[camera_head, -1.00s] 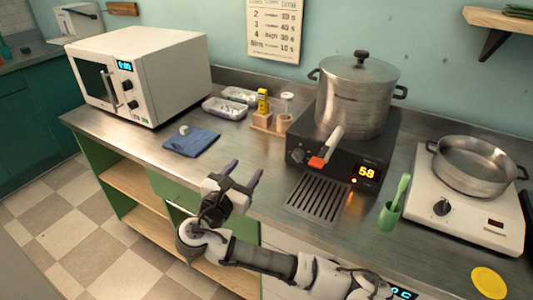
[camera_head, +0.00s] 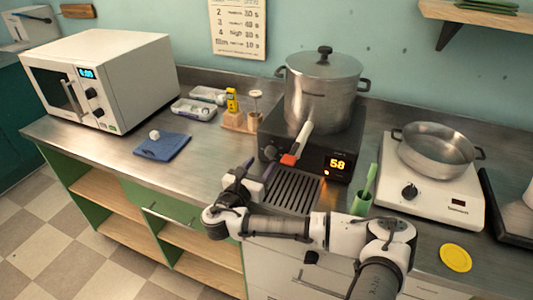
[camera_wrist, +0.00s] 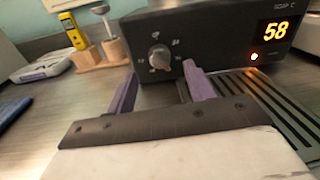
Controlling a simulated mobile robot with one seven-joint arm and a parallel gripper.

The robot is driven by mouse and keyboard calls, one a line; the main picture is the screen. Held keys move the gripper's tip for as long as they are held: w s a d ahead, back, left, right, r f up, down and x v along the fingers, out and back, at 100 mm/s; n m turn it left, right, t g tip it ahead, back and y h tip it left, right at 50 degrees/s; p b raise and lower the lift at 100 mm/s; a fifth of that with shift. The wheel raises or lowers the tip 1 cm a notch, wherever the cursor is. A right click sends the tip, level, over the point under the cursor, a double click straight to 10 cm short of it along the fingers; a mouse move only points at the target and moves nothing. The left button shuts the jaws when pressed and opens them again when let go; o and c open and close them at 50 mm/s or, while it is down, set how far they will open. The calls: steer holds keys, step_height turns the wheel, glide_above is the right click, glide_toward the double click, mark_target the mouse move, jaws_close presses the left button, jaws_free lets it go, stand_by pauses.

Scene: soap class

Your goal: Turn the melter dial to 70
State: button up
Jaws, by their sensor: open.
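The melter (camera_head: 308,150) is a black box with a large lidded steel pot (camera_head: 322,95) on top. Its orange display (camera_head: 337,164) reads 58. Its dial (camera_wrist: 159,57) is a grey knob on the front panel, left of the display; it also shows in the head view (camera_head: 271,152). My gripper (camera_wrist: 161,88) is open and empty, its two purple fingers pointing at the panel. In the wrist view the dial appears above the gap between the fingertips, which look short of it. In the head view my gripper (camera_head: 258,174) is just in front of the melter's left front.
A red-tipped lever (camera_head: 289,159) sticks out near the melter's front. A slotted drain grille (camera_head: 291,190) lies before it. A green cup (camera_head: 361,204) and a white hot plate (camera_head: 430,190) stand to the right, a wooden holder (camera_head: 238,124) to the left.

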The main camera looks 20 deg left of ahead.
mark_target(267, 156)
steer(key=w+p, duration=0.1)
steer(key=w, duration=0.4)
steer(key=shift+d, duration=0.2)
steer(key=c, duration=1)
steer(key=shift+o, duration=0.2)
steer(key=shift+f+m+b, duration=0.15)
steer(key=shift+m+b, duration=0.15)
steer(key=shift+b, duration=0.1)
